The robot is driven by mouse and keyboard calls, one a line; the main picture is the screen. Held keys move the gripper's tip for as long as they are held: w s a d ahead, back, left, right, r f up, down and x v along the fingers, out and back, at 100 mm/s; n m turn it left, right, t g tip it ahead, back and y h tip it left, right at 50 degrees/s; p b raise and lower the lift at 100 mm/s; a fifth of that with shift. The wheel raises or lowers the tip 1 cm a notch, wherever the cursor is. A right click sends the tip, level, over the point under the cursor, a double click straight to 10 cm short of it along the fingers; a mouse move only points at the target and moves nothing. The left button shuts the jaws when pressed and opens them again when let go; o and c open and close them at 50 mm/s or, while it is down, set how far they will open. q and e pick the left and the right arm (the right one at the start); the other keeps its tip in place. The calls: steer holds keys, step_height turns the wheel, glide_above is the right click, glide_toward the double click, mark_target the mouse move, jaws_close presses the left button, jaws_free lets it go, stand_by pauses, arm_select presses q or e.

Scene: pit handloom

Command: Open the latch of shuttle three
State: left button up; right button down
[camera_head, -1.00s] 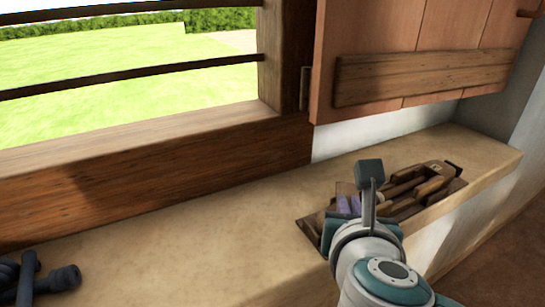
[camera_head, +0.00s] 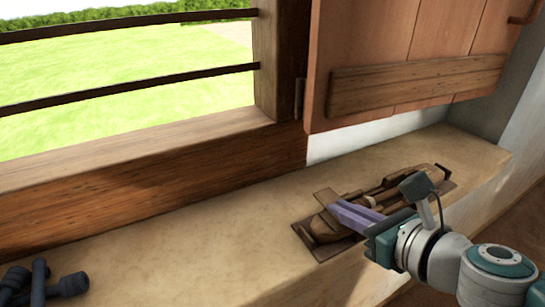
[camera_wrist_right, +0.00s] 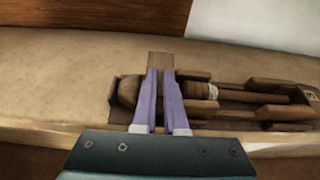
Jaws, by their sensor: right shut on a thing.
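The wooden shuttle (camera_head: 322,228) lies in a shallow brown tray-like frame on the sill, with a pale-wrapped spool (camera_wrist_right: 200,91) and rods inside. A flat brown tab (camera_head: 326,195), seemingly the latch, stands up near its left end; it also shows in the wrist view (camera_wrist_right: 161,60). My right gripper (camera_head: 334,206) reaches in from the right, its purple fingers on both sides of the tab and shut on it, as the wrist view (camera_wrist_right: 159,73) shows. The fingers hide part of the shuttle. My left gripper is not in view.
The shuttle rests on a tan ledge (camera_head: 190,250) below a barred window and a wooden shutter (camera_head: 400,50). Dark knobbed pieces (camera_head: 45,283) lie at the far left of the ledge. The ledge between them and the shuttle is clear.

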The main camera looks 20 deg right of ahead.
steer(key=shift+f, duration=0.1)
stand_by(0.4)
steer(key=c, duration=1.2)
jaws_free()
steer(key=shift+c, duration=0.2)
steer(key=shift+s+r, duration=0.25)
steer(key=shift+s, duration=0.15)
steer(key=p+v, duration=0.1)
steer(key=v, duration=0.8)
steer(key=shift+p, duration=0.35)
steer(key=shift+d, duration=0.15)
